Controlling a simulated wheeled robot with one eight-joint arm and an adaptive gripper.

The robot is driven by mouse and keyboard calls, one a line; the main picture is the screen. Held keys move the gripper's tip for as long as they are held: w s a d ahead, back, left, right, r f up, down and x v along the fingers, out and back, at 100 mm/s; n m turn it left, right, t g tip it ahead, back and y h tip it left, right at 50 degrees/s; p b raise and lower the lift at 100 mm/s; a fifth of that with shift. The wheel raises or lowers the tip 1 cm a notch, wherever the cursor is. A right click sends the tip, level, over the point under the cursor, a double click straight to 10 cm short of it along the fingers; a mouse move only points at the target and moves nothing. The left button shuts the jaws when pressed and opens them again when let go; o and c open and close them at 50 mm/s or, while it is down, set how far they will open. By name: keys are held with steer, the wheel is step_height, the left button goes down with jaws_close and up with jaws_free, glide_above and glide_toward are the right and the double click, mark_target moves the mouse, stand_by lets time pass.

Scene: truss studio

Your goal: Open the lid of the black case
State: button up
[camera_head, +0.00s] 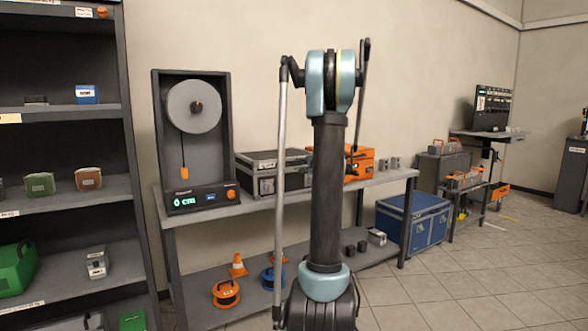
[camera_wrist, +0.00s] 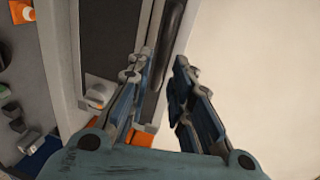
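The black case (camera_head: 270,160) stands on the bench top in the head view, left of my upright arm. Its lid looks shut, with a pale label on the front; my arm hides part of its right end. In the wrist view my gripper (camera_wrist: 156,72) is open, its two fingers spread apart with nothing seen between the tips. A dark rounded bar lies beyond the fingers there; I cannot tell whether it belongs to the case. In the head view the gripper is mostly hidden behind my arm, so its distance to the case is unclear.
An orange case (camera_head: 362,166) stands right of the black case on the bench (camera_head: 390,179). A spool device (camera_head: 194,140) stands to its left. A blue chest (camera_head: 412,222) is on the floor. An orange cone (camera_head: 238,265) and reels lie on the lower shelf.

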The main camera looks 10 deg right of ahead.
mark_target(279, 160)
steer(key=shift+x, duration=3.05)
steer(key=shift+c, duration=0.5)
jaws_close()
